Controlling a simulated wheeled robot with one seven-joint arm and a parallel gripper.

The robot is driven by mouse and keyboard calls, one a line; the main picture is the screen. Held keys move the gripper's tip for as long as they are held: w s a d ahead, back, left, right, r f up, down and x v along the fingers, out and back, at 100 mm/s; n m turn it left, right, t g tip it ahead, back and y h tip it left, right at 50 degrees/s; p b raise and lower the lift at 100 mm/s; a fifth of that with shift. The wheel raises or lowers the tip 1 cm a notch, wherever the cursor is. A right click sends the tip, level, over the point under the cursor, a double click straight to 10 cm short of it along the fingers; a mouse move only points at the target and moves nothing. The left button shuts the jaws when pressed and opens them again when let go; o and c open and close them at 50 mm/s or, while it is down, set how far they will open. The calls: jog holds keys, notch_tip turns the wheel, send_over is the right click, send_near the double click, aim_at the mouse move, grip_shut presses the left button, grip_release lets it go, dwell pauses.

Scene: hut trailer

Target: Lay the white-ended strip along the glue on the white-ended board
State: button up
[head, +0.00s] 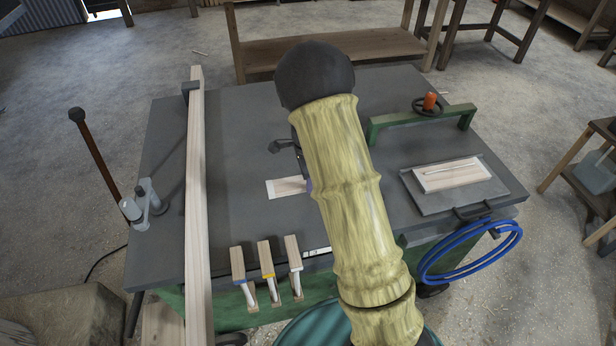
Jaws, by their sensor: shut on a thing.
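A pale wooden board with a white left end (271,189) lies flat on the dark table, left of my arm. Its right part is hidden behind my arm, and I cannot make out glue on it. My gripper (287,148) is mostly hidden behind my own arm, with only a few dark parts showing to its left, above the board in the picture. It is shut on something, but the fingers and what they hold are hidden. I cannot identify the white-ended strip for sure in this view.
Three wooden pieces with blue, yellow and white bands (267,260) stand at the table's front edge. At the right are a tray (432,204) holding a pale board, a green frame (400,119) and a blue hose (462,238).

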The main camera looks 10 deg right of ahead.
jog(key=shift+r, duration=0.1)
jog(key=shift+s+r+n+p, duration=0.1)
jog(key=shift+r+n+p, duration=0.55)
jog(key=shift+p, duration=0.45)
jog(key=r+n+p, duration=0.2)
jog(key=n+p, duration=0.2)
jog(key=s+r+n+p, duration=0.1)
jog(key=r+n+p, duration=0.1)
jog(key=n+p, duration=0.2)
jog(key=r+n+p, duration=0.2)
jog(key=n+p, duration=0.2)
jog(key=p, duration=0.1)
jog(key=shift+s+r+n, duration=0.2)
jog(key=shift+r+n, duration=0.1)
jog(key=shift+n, duration=0.05)
jog(key=n+p, duration=0.1)
jog(key=n, duration=0.1)
jog(key=n+p, duration=0.1)
jog(key=n, duration=0.1)
jog(key=shift+s+r+p, duration=0.25)
jog(key=shift+r+p, duration=0.05)
jog(key=shift+r, duration=0.1)
